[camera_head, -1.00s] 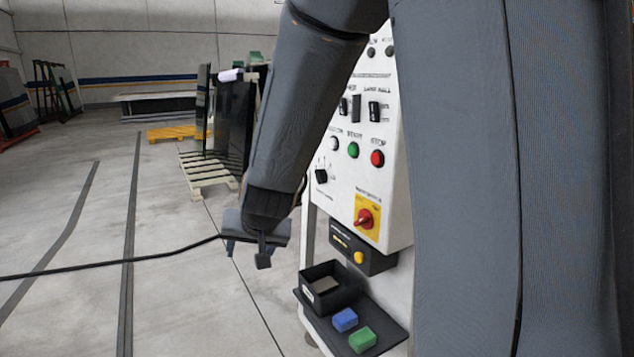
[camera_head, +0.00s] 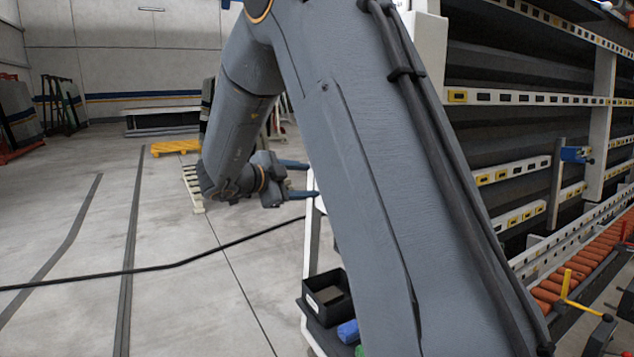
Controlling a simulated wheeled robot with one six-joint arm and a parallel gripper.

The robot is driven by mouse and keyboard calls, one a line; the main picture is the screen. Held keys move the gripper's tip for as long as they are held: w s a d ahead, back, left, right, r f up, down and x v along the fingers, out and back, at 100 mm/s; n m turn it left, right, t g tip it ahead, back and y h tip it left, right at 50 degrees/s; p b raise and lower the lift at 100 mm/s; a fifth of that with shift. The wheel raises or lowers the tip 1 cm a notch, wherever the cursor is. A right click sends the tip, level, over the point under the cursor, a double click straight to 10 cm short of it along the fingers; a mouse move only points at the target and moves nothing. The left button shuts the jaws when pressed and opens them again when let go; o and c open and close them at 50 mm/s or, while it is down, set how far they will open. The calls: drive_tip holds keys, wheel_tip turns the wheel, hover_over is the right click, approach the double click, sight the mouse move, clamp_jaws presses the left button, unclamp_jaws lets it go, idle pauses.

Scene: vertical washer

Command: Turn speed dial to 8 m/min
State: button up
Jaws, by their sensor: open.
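My gripper (camera_head: 306,180) is open, with its two fingers spread one above the other and pointing right. My arm covers nearly all of the cabinet's front, so the speed dial and the other controls are hidden now. I cannot tell how far the fingertips are from the panel.
The washer's roller conveyor (camera_head: 585,262) is at right.

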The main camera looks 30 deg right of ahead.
drive_tip(key=shift+p+x, duration=0.45)
drive_tip(key=shift+x, duration=2.15)
drive_tip(key=c, duration=1.1)
drive_tip(key=shift+o, duration=0.2)
drive_tip(key=shift+f, duration=0.1)
drive_tip(key=shift+b, duration=0.4)
drive_tip(key=m+h+b, duration=0.1)
drive_tip(key=m+b, duration=0.3)
drive_tip(key=b, duration=0.6)
drive_tip(key=m+t+h+b, duration=0.1)
drive_tip(key=m+b, duration=0.4)
drive_tip(key=b, duration=0.5)
drive_tip(key=f+m+t+h+b, duration=0.1)
drive_tip(key=m+h+b, duration=0.2)
drive_tip(key=b, duration=0.8)
drive_tip(key=shift+m, duration=1.2)
drive_tip(key=shift+r+m+b, duration=0.15)
drive_tip(key=shift+m+b, duration=0.15)
drive_tip(key=shift+b, duration=0.15)
